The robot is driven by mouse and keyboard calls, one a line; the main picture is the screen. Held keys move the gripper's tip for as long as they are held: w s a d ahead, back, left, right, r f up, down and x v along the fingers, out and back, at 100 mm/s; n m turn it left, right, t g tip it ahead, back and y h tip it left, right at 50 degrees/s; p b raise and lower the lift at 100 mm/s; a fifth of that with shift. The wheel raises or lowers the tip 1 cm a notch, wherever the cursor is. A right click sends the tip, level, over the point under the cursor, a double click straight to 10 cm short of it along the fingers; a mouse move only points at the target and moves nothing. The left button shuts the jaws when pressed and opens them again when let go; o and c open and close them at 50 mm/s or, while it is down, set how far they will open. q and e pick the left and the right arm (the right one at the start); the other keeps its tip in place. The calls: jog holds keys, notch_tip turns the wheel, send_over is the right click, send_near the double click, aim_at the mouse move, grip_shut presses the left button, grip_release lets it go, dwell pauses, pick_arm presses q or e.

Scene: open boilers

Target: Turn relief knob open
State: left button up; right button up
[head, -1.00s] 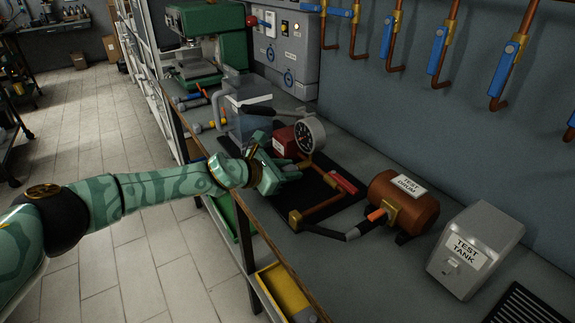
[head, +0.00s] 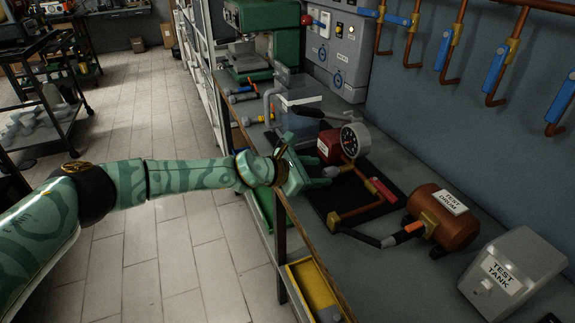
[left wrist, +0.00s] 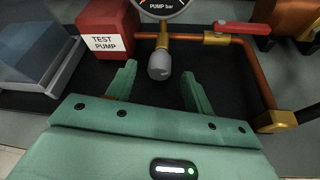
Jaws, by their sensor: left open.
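A grey rounded knob (left wrist: 160,65), likely the relief knob, sits on a brass fitting below the pump gauge (left wrist: 158,6) in the left wrist view. The gauge also shows in the head view (head: 351,140). My left gripper (head: 318,174) is open and empty over the front of the bench. In the left wrist view its fingers (left wrist: 157,80) lie left and right of the knob's line, with the knob ahead of the gap and not visibly touched. The knob cannot be made out in the head view. My right gripper is not in view.
The red test pump (left wrist: 107,30) stands left of the knob. A red-handled valve (left wrist: 242,28) and copper pipe (left wrist: 264,75) lie to its right. The copper test drum (head: 445,215) and grey test tank (head: 510,270) are farther right on the bench.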

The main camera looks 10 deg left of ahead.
pick_arm(q)
jog(key=p+v, duration=0.3)
jog(key=v, duration=0.8)
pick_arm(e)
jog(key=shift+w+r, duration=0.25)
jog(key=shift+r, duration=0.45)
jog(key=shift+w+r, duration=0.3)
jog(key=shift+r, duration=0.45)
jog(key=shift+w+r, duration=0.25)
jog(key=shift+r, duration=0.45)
pick_arm(q)
jog(key=shift+s+a+r, duration=0.1)
jog(key=shift+a, duration=0.05)
